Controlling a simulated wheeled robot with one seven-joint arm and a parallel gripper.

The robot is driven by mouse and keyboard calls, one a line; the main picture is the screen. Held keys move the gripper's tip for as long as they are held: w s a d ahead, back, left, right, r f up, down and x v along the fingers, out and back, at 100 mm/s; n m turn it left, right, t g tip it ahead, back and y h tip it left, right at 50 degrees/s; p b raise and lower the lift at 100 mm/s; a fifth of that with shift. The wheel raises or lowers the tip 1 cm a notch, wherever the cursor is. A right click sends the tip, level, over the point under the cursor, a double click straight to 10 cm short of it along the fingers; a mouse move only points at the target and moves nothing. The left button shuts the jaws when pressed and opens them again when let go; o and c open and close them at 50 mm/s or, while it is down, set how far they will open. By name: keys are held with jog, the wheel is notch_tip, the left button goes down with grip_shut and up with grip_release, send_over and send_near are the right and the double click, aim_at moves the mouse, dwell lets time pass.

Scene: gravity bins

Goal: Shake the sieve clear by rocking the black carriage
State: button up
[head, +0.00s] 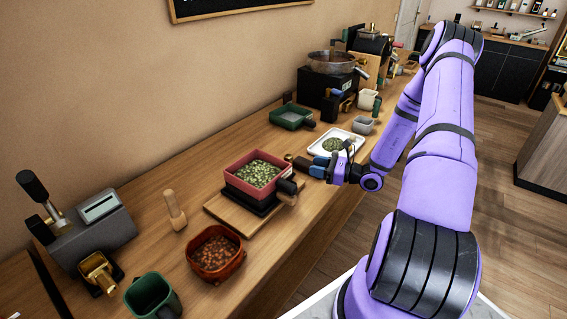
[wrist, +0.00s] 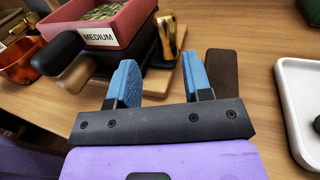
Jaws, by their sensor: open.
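The sieve is a pink-red square tray (head: 237,164) full of green beans. It sits on the black carriage (head: 250,201), on a wooden base board (head: 222,209). In the wrist view the sieve (wrist: 122,34) is labelled MEDIUM, and the carriage (wrist: 122,58) shows below it. A gold cylinder (wrist: 168,35) stands at the carriage's right side. My gripper (wrist: 157,60) is open, its blue fingers just short of the gold cylinder with nothing between them. It also shows in the head view (head: 318,165), right of the sieve.
A white tray (head: 352,139) with green beans lies just beyond my gripper. A red-brown bowl (head: 215,268) of brown beans and a wooden peg (head: 175,212) stand nearer. A green tray (head: 291,126) and a black machine (head: 318,91) are further back. A dark brown slab (wrist: 222,70) is beside the right finger.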

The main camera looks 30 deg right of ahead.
jog(key=shift+w+d+f+m+t, duration=0.1)
jog(key=shift+f+m+t, duration=0.25)
jog(key=shift+f, duration=0.2)
jog(key=x, duration=1)
jog(key=shift+w+f, duration=0.2)
jog(key=shift+w, duration=0.05)
